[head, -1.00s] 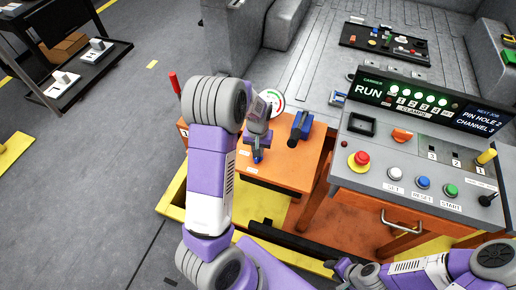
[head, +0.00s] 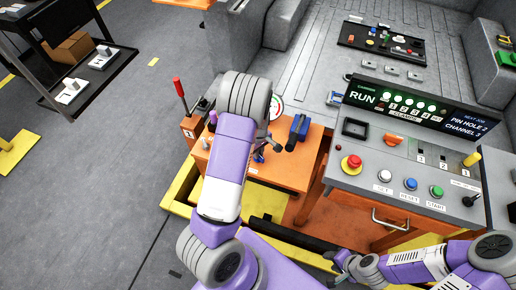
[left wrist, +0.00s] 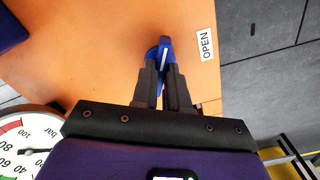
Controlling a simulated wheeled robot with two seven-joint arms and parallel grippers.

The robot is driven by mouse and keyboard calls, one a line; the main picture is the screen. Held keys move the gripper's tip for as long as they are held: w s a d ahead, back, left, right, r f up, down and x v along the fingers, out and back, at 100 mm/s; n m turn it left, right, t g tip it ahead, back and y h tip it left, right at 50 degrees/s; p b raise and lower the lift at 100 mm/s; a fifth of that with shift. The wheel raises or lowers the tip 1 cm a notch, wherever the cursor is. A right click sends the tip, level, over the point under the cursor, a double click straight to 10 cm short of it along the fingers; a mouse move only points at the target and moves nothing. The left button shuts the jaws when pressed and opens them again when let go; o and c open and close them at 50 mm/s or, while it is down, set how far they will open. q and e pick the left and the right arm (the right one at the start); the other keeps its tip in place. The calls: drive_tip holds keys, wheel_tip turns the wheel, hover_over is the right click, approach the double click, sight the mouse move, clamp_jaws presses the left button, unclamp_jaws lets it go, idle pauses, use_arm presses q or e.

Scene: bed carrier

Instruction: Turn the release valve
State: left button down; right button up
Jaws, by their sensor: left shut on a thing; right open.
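The release valve's blue handle (left wrist: 164,43) stands on the orange box top (left wrist: 105,45). My left gripper (left wrist: 163,75) is shut on the handle, with its two dark fingers on either side of it. A white OPEN label (left wrist: 206,44) lies to the right of the handle in the left wrist view. In the head view my left gripper (head: 264,148) is over the orange box (head: 297,172), and my arm hides part of the box. My right gripper (head: 342,266) is open and empty at the lower right, in front of the console.
A round pressure gauge (left wrist: 30,142) is close to my left gripper; a blue block-like part (head: 299,128) stands beside it. A red-handled lever (head: 180,95) rises at the left. The console (head: 405,178) with buttons is at the right. Grey floor lies open at the left.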

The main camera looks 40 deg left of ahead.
use_arm(q)
drive_tip(key=n+p, duration=0.2)
drive_tip(key=n, duration=0.1)
drive_tip(key=shift+r, duration=0.15)
drive_tip(key=shift+n+p, duration=0.7)
drive_tip(key=shift+n, duration=0.7)
drive_tip(key=c, duration=1.1)
unclamp_jaws()
drive_tip(key=shift+c, duration=0.2)
wheel_tip(320, 180, up, 7)
drive_tip(key=shift+r+p, duration=0.15)
drive_tip(key=shift+p, duration=1.05)
